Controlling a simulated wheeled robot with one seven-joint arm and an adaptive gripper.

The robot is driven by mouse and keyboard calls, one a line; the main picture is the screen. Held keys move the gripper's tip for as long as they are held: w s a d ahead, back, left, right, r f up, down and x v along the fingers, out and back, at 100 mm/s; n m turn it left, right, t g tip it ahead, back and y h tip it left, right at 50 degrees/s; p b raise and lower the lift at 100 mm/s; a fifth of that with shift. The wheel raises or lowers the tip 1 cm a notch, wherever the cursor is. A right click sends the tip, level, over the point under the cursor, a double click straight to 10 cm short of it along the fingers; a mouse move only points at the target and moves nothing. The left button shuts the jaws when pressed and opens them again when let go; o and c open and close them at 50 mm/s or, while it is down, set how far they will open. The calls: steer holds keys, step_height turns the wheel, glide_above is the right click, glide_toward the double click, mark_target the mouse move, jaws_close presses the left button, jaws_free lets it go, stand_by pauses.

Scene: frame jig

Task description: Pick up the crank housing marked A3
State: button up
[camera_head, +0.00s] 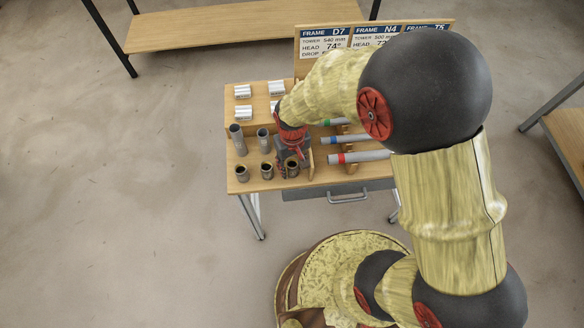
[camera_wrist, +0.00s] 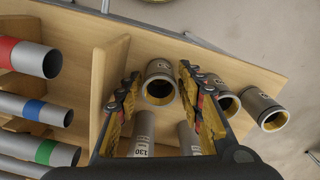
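Three short grey housings with yellowish bores stand in a row along the table's front edge. In the head view they are the left one (camera_head: 242,173), the middle one (camera_head: 266,170) and the right one (camera_head: 291,168). In the wrist view the right one (camera_wrist: 159,68) lies between my gripper's fingers; the middle one (camera_wrist: 227,101) and left one (camera_wrist: 263,107) lie farther right. Their markings are too small to read surely, so I cannot tell which is A3. My gripper (camera_wrist: 160,78) is open and empty, its fingers either side of the right housing. It also shows in the head view (camera_head: 292,152).
Taller grey tubes (camera_head: 237,140) stand behind the housings. A wooden divider (camera_wrist: 100,85) stands close beside my gripper. Beyond it lie long tubes with red (camera_wrist: 28,57), blue and green bands. White blocks (camera_head: 243,91) and a sign board (camera_head: 325,40) are at the back.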

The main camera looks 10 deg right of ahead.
steer(key=shift+r, duration=0.1)
steer(key=shift+c, duration=0.5)
steer(key=c, duration=0.9)
steer(key=shift+r, duration=0.15)
